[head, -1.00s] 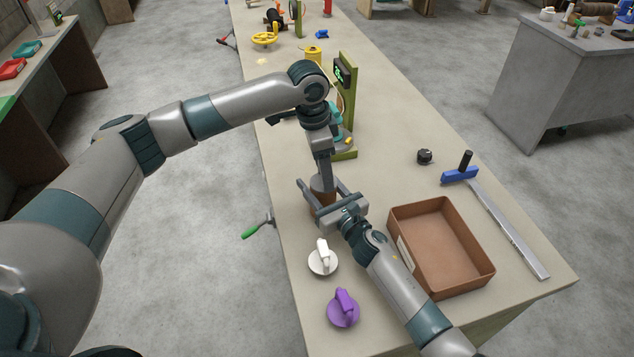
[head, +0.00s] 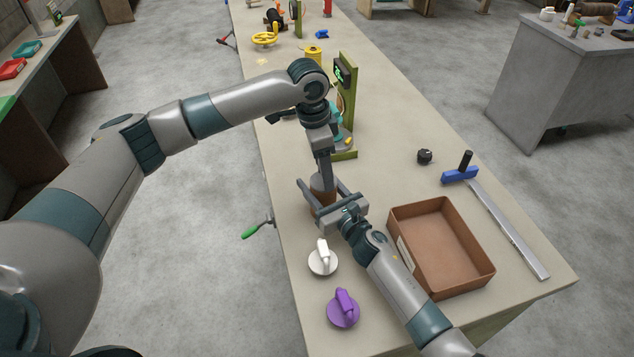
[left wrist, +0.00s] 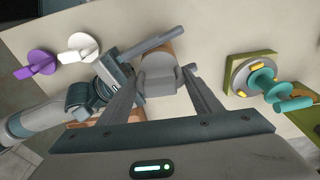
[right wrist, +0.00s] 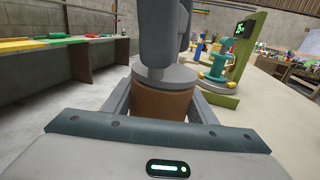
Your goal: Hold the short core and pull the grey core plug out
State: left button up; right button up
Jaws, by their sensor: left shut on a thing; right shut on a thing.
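The short core is a brown upright cylinder (right wrist: 162,103). My right gripper (right wrist: 160,112) is shut around its sides, and the core stands low at the bench's near left edge. In the head view the core (head: 319,203) is partly hidden by the gripper. The grey core plug (right wrist: 165,75) is at the core's top; whether a gap lies between them I cannot tell. My left gripper (head: 325,175) comes down from above and is shut on the plug. In the left wrist view the plug (left wrist: 160,82) sits between the fingers, with the core (left wrist: 165,48) behind it.
A white knobbed disc (head: 322,262) and a purple one (head: 343,311) lie nearer on the bench. A brown tray (head: 470,285) stands right of my right arm. A green-framed stand with a display (head: 346,85) is just behind my left gripper. The bench's right middle is mostly clear.

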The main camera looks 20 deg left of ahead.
pick_arm(q)
jog(key=shift+r, duration=2.25)
jog(key=shift+r, duration=0.1)
jog(key=shift+r, duration=1.75)
jog(key=shift+s+d+r, duration=0.15)
jog(key=shift+d+r, duration=0.05)
jog(key=shift+r, duration=0.45)
jog(key=shift+s+d+r, duration=0.15)
jog(key=shift+d+r, duration=0.05)
jog(key=shift+r, duration=0.4)
jog(key=s+d+r, duration=0.1)
jog(key=s+d, duration=0.5)
jog(key=shift+d+r, duration=0.4)
pick_arm(e)
jog(key=o, duration=1.2)
